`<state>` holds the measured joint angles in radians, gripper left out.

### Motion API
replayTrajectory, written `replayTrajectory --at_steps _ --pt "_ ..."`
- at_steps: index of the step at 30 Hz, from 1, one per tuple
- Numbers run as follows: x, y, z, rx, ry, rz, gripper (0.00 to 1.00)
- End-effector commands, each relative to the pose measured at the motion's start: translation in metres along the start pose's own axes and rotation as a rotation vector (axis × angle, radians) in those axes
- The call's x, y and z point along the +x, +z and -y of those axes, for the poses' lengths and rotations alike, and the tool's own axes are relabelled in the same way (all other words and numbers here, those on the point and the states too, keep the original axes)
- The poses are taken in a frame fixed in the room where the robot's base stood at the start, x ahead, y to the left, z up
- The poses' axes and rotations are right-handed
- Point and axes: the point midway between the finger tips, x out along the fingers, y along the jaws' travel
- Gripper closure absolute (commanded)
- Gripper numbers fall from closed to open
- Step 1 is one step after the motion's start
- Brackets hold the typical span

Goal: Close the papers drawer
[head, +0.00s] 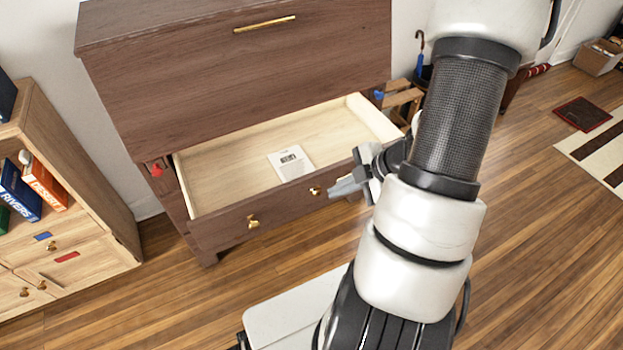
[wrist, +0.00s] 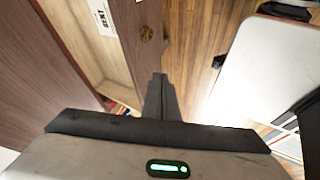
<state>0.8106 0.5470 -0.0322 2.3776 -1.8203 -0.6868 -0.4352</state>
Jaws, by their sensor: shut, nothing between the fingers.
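The open drawer (head: 225,219) is pulled well out of the bottom of a dark wood cabinet (head: 240,65). Its front has brass knobs (head: 253,221), and its inside is pale wood. A white paper (head: 291,163) with a dark printed block lies in it. My gripper (head: 335,189) is shut and empty, just outside the drawer front near its right end. In the wrist view, the shut fingers (wrist: 160,82) point along the drawer front (wrist: 133,38), beside it. One knob (wrist: 147,33) shows ahead of them. I cannot tell whether the fingers touch the front.
A light wood shelf unit (head: 85,215) with books and small drawers stands at the left. A wooden stool (head: 402,97) and an umbrella (head: 420,58) are behind the cabinet's right side. Wood floor (head: 165,290) is clear in front of the drawer, left of my base.

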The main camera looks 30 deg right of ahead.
Motion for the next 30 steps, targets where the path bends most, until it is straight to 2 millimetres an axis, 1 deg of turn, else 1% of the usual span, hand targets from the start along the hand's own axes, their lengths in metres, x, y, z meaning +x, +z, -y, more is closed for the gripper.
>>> replayTrajectory --at_steps 5,12,16,18,22,25,30 --pt "0.025 0.000 0.002 -0.002 -0.001 -0.006 1.00" --pt "0.078 0.001 0.002 -0.002 -0.001 -0.004 1.00" --pt "0.104 0.001 0.002 -0.001 -0.001 -0.003 1.00" --pt "0.104 -0.001 -0.013 -0.006 0.002 -0.001 1.00" --pt "0.112 -0.001 -0.027 -0.004 0.001 0.000 1.00" --pt "0.115 -0.001 -0.033 -0.002 0.001 0.000 1.00" --pt "0.116 -0.001 -0.037 -0.002 0.001 0.000 1.00"
